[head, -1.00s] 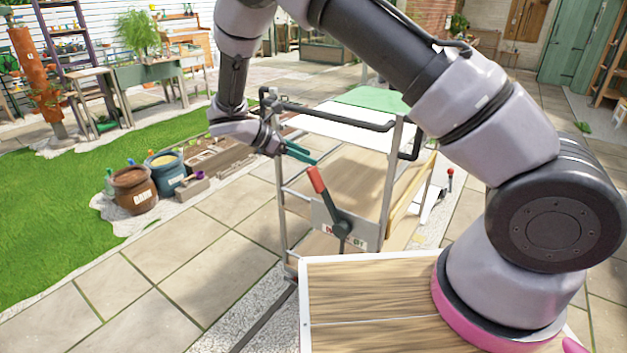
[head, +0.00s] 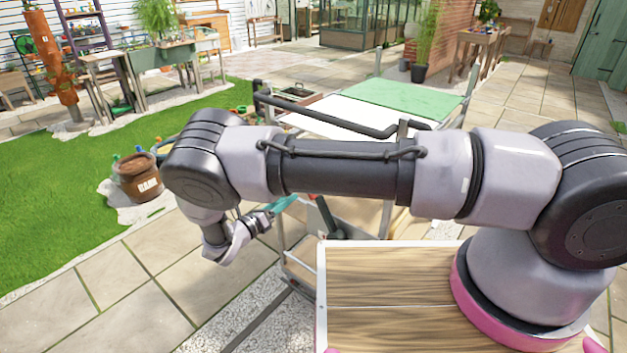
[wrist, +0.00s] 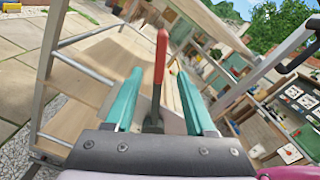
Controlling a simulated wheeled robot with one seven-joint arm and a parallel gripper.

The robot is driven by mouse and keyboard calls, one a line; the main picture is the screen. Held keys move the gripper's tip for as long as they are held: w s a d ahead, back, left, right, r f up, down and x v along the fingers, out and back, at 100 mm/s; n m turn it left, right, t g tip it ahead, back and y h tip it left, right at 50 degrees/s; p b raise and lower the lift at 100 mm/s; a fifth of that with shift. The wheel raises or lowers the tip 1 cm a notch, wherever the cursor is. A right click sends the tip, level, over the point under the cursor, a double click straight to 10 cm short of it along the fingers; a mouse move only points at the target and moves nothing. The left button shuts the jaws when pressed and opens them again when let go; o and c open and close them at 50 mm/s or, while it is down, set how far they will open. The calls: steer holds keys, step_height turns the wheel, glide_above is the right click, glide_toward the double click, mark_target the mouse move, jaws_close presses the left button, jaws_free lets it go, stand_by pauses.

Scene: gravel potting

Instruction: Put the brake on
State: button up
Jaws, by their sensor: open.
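The brake lever has a red grip and a dark arm. In the wrist view its red grip (wrist: 161,55) stands up between my two teal fingers, with a gap visible on each side. In the head view only part of the lever's dark arm (head: 328,216) shows, leaning left below my arm, which hides most of the red grip. My gripper (head: 285,202) is open beside the lever, at the near end of the cart; its fingers also show in the wrist view (wrist: 160,74). The lever's plate is largely hidden. The cart's dark push bar (head: 330,120) runs above, behind my arm.
The cart carries a white and green top (head: 400,97). A metal post and rails stand close at the left in the wrist view (wrist: 50,60). Paving in front at left is clear.

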steer(key=x, duration=1)
steer(key=shift+w+d, duration=0.25)
jaws_close()
stand_by(1.0)
